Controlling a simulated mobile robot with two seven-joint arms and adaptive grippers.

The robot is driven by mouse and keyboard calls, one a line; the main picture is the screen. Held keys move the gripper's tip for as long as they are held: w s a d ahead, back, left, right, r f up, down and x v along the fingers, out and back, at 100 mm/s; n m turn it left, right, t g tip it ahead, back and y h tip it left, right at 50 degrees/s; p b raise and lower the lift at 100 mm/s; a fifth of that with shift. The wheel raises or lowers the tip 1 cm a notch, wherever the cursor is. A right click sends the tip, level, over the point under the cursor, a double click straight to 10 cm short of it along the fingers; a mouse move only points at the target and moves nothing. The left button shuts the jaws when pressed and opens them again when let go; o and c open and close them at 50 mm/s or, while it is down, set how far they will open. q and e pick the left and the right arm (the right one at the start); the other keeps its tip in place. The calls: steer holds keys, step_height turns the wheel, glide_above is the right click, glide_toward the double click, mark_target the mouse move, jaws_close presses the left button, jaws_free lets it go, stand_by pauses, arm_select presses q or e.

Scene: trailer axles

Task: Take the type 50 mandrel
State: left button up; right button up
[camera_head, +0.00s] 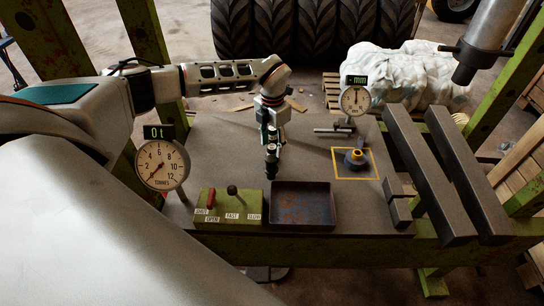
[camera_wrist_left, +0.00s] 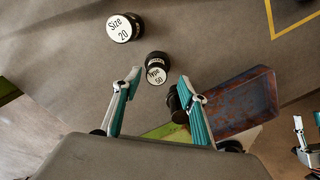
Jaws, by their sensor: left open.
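The type 50 mandrel (camera_wrist_left: 157,72) is a dark short cylinder with a white round label, standing on the grey table top in the left wrist view. It lies between the fingertips of my open left gripper (camera_wrist_left: 158,82) as seen in that view; I cannot tell the height gap. In the head view my left gripper (camera_head: 270,132) is over the table behind the tray, with dark cylinders just below it. A mandrel labelled Size 20 (camera_wrist_left: 125,27) stands farther off, and a third dark piece (camera_wrist_left: 177,103) is by the right-hand finger. Part of what looks like my right gripper (camera_wrist_left: 308,140) shows at the edge.
A rusty tray (camera_head: 302,205) and a green control box (camera_head: 230,207) stand at the front. A dark part with a yellow ring (camera_head: 355,157) sits in a yellow square. Dial gauges (camera_head: 162,164) and (camera_head: 355,100), and dark steel bars (camera_head: 430,170) flank the table.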

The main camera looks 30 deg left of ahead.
mark_target(272, 147)
arm_select(q)
steer(key=f+b, duration=0.2)
steer(key=f, duration=0.1)
steer(key=f+b, duration=0.1)
steer(key=shift+w+a+f+b, duration=0.15)
steer(key=shift+a+f+b, duration=0.1)
steer(key=shift+a+b, duration=0.05)
steer(key=shift+f, duration=0.25)
steer(key=shift+r, duration=0.2)
jaws_close()
arm_select(e)
steer(key=f, duration=0.4)
steer(key=shift+s+d+f, duration=0.1)
steer(key=shift+s+f, duration=0.15)
